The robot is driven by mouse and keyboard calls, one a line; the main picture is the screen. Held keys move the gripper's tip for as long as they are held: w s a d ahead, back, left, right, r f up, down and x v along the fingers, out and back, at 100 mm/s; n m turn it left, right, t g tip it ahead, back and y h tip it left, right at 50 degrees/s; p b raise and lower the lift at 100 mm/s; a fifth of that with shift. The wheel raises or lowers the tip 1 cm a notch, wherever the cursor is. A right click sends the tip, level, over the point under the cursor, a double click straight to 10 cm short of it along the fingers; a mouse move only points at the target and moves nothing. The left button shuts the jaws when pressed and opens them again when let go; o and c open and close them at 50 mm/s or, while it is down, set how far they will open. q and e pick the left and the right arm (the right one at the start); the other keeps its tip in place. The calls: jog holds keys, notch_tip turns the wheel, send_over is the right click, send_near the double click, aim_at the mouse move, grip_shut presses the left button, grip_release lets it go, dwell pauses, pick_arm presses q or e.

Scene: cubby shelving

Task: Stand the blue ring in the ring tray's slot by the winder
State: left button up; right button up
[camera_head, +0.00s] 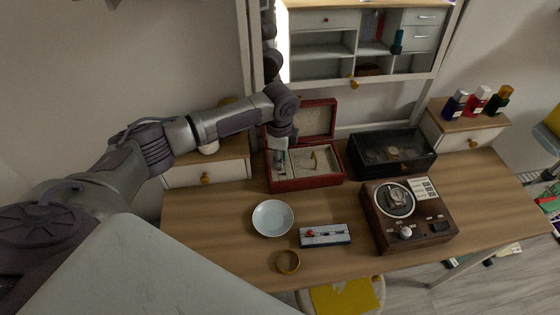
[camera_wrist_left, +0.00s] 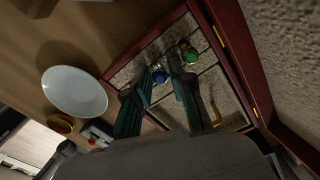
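My left gripper (camera_head: 280,160) reaches down into the open red jewelry box (camera_head: 305,181) at the back of the table. In the left wrist view its two teal fingers (camera_wrist_left: 162,68) stand apart. The blue ring (camera_wrist_left: 160,74) shows between the fingertips, in a lined compartment; I cannot tell whether a finger touches it. In the head view the gripper hides it. The small ring tray (camera_head: 325,243) lies in front of the box, with a red piece on it. The brown winder (camera_head: 440,222) stands to its right. My right gripper is not in view.
A green ring (camera_wrist_left: 188,54) sits beside the blue one, and a gold hook-shaped piece (camera_head: 313,160) is in the box. A pale bowl (camera_head: 272,218), a gold bracelet (camera_head: 287,261) and a black glass-topped case (camera_head: 360,157) stand nearby. Bare table lies left of the bowl.

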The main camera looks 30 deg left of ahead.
pick_arm(q)
jog(key=c, duration=0.4)
jog(key=shift+r, duration=0.1)
